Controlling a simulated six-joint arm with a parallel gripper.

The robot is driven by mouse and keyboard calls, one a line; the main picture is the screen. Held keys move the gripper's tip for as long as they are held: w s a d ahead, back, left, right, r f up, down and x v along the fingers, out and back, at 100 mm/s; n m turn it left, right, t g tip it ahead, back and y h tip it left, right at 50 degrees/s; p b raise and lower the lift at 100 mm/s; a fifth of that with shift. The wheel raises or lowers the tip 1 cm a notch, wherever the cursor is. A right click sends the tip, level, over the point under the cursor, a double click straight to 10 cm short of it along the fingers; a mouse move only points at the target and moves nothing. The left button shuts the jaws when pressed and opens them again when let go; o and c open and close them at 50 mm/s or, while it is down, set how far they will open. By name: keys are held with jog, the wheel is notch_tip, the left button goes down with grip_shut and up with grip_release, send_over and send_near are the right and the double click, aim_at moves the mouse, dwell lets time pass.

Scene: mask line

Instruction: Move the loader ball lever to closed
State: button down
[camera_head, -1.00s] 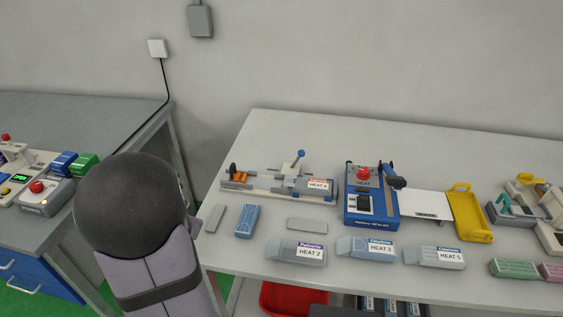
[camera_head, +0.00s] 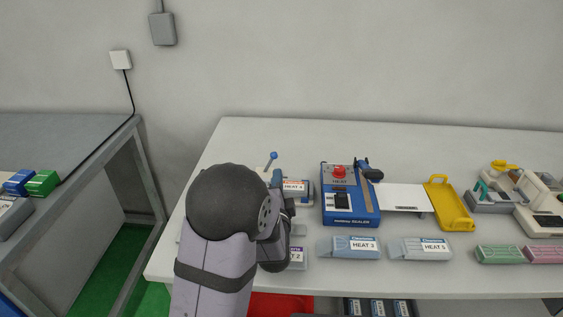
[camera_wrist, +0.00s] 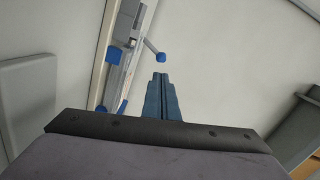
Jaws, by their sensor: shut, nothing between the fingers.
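The loader's ball lever (camera_head: 272,157) has a blue ball on a thin grey rod that leans up and to the right in the head view. In the wrist view the blue ball (camera_wrist: 161,57) is just beyond my fingertips, with a visible gap in the picture. The loader (camera_wrist: 125,60) runs along the upper left there, a grey rail with blue parts. In the head view my arm hides most of the loader; its labelled end block (camera_head: 295,187) shows. My gripper (camera_wrist: 160,77) is shut and empty, its blue-grey fingers together. I cannot tell its exact height against the ball.
The blue sealer (camera_head: 350,205) with a red button stands right of the loader, beside a white plate (camera_head: 405,198) and a yellow tray (camera_head: 449,205). Labelled packs (camera_head: 349,247) lie along the front. A grey block (camera_wrist: 25,95) shows left in the wrist view. The rear tabletop is clear.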

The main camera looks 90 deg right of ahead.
aim_at(269, 163)
jog(key=shift+s, duration=0.45)
jog(key=shift+d+r, duration=0.1)
jog(key=shift+d, duration=0.05)
jog(key=shift+w+d+p, duration=0.15)
jog(key=shift+d+p, duration=0.3)
jog(key=shift+d, duration=2)
jog(key=shift+w+d+p, duration=0.15)
jog(key=shift+d+p, duration=0.3)
jog(key=shift+d, duration=1.95)
